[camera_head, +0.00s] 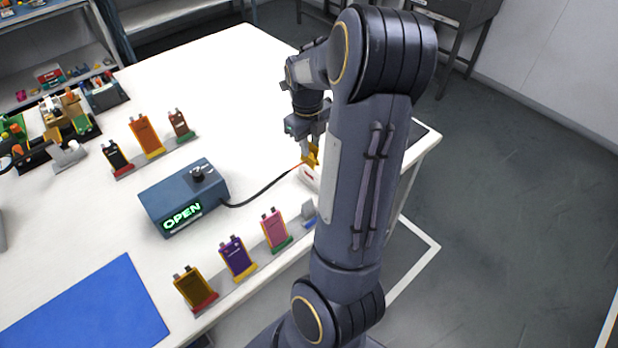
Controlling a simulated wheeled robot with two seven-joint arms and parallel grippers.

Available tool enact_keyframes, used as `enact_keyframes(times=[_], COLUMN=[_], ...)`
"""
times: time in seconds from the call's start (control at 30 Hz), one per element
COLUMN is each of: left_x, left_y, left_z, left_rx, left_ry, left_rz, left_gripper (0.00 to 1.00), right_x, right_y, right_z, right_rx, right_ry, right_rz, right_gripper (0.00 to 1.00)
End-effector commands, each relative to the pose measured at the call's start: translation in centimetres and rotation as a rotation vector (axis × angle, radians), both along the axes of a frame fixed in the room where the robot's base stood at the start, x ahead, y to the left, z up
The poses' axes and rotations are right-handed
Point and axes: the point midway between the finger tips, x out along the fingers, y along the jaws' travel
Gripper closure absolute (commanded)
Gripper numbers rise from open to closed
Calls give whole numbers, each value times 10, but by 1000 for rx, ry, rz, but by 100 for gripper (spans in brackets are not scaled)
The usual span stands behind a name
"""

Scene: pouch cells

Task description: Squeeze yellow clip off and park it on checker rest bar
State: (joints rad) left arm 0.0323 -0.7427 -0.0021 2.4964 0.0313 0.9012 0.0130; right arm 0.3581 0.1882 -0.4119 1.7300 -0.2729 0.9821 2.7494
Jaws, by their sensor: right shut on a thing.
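The yellow clip (311,158) is between the fingertips of my right gripper (310,146), which is shut on it near the table's right edge. A small white and red piece (308,176) lies just below the clip; I cannot tell whether they touch. The dark blue checker (184,198) shows a green "OPEN" display and has a black knob on top. A dark cable runs from the checker toward the clip. My right arm hides the area right of the clip. I cannot make out the rest bar for certain. My left gripper is not in view.
Pouch cells stand in a front row, including a purple one (238,257) and a pink one (274,228). Behind the checker stand more, including an orange one (146,136). A blue mat (90,312) lies front left. The table's back middle is clear.

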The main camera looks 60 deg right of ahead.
Motion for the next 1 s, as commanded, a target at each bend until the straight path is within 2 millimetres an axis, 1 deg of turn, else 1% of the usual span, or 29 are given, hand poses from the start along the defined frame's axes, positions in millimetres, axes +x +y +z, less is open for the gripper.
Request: enact_keyframes(times=[0.03, 0.1, 0.53, 1.0], left_x=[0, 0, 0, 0], left_y=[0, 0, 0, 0], left_z=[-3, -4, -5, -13], left_rx=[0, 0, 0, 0], left_ry=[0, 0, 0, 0], left_rz=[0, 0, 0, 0], left_gripper=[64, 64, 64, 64], right_x=[0, 0, 0, 0], right_y=[0, 0, 0, 0], right_z=[-4, -6, -7, -21], right_rx=[0, 0, 0, 0], right_ry=[0, 0, 0, 0], right_rz=[0, 0, 0, 0], right_gripper=[97, 97, 97, 97])
